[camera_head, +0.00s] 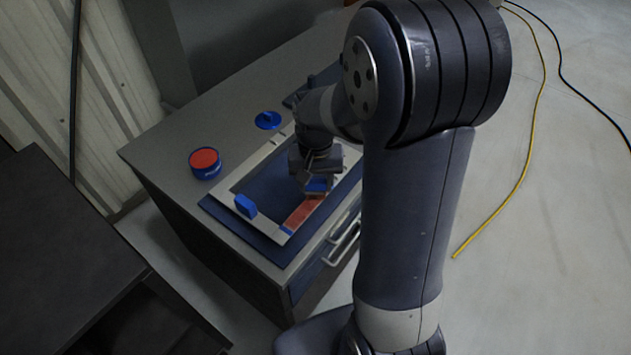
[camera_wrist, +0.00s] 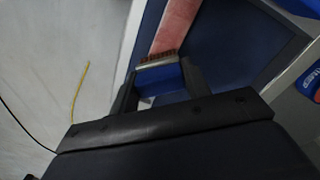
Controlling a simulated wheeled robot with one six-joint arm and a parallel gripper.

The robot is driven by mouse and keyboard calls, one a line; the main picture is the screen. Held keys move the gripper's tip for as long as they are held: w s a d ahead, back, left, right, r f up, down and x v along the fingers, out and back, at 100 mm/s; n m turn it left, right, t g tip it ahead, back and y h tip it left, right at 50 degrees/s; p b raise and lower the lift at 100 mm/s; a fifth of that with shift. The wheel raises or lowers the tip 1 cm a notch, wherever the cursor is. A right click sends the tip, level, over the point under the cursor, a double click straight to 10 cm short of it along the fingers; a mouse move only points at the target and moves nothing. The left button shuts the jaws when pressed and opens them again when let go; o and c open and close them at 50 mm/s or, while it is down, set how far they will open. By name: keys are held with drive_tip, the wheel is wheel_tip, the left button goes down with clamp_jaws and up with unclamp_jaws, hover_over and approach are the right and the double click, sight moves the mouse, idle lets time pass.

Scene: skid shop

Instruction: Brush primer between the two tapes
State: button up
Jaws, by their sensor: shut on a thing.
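My gripper (camera_head: 317,178) is shut on a brush. In the wrist view the brush (camera_wrist: 160,75) has a blue handle, a metal band and short brown bristles, held between my two fingers (camera_wrist: 160,92). The bristles are at the near end of a red primer strip (camera_wrist: 176,25); I cannot tell whether they touch it. In the head view the strip (camera_head: 303,211) runs along one side of a pale frame (camera_head: 228,182), from a small blue tape (camera_head: 286,230) at its lower end up to under my gripper. My gripper and arm hide the second tape.
An open tin of red primer (camera_head: 204,163) and a blue lid (camera_head: 268,120) stand on the bench (camera_head: 160,150) behind the frame. A yellow cable (camera_head: 520,180) lies on the floor at right.

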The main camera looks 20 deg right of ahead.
drive_tip(key=shift+w+d+r+p, duration=0.1)
drive_tip(key=shift+r+p, duration=0.05)
drive_tip(key=shift+r, duration=0.4)
drive_tip(key=shift+w+d+r+p, duration=0.1)
drive_tip(key=shift+r+p, duration=0.05)
drive_tip(key=shift+r, duration=0.35)
wheel_tip(320, 180, up, 5)
drive_tip(key=p, duration=0.4)
drive_tip(key=shift+f, duration=0.1)
